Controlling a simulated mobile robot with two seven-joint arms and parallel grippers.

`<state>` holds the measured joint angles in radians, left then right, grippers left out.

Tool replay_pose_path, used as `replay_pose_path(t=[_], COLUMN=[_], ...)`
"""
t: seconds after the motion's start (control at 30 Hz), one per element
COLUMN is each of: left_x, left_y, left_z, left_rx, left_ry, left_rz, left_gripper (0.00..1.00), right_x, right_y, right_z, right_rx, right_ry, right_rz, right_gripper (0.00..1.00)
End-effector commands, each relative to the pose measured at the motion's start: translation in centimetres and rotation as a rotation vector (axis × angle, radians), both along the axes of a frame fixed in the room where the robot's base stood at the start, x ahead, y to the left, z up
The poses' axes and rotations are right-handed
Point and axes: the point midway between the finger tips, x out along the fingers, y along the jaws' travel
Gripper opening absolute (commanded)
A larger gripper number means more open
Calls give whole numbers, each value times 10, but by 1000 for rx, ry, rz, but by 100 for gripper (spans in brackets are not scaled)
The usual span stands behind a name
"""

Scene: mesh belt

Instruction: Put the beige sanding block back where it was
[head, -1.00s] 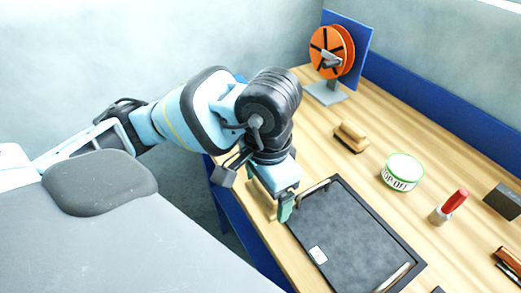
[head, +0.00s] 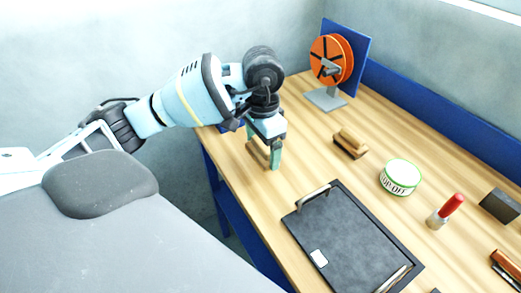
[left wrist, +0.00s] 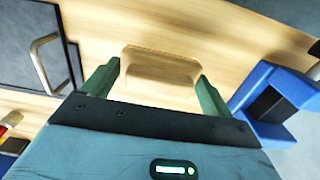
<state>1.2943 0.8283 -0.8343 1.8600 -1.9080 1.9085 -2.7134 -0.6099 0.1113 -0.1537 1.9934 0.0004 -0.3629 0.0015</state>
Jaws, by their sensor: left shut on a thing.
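The beige sanding block (head: 256,155) is between the fingers of my left gripper (head: 263,158), near the table's left edge in the head view. In the left wrist view the block (left wrist: 160,75) spans the gap between the two green fingers, and my left gripper (left wrist: 158,88) is shut on it. The block is over bare wood; I cannot tell whether it touches the table. My right gripper is not in view.
A black tray (head: 345,235) with metal handles lies in front. A tan-and-brown brush-like block (head: 351,143), a round tin (head: 400,177), a red-topped tube (head: 447,211) and an orange disc on a stand (head: 331,58) stand beyond. A blue holder (left wrist: 268,98) is close to the gripper.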

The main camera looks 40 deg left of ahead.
Motion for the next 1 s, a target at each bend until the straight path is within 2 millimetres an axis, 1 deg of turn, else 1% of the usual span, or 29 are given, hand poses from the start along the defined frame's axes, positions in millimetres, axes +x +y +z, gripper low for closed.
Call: replay_pose_path(t=[0.1,0.27,0.37,0.5,0.6,0.7,1.0], left_x=[6,7,13,12,12,13,13], left_y=[5,6,11,11,11,11,11], left_z=[0,-1,-1,-21,-31,-36,-39], left_rx=[0,0,-1,-1,-2,0,0], left_ry=[-1,0,0,3,0,-1,0], left_rz=[0,0,3,-1,-1,0,0], left_gripper=[65,65,65,65,65,65,65], right_x=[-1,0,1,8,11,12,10], right_y=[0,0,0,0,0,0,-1], right_z=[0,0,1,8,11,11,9], right_rx=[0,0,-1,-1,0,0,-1], right_ry=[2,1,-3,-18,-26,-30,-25], right_rz=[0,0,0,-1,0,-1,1], right_gripper=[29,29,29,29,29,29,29])
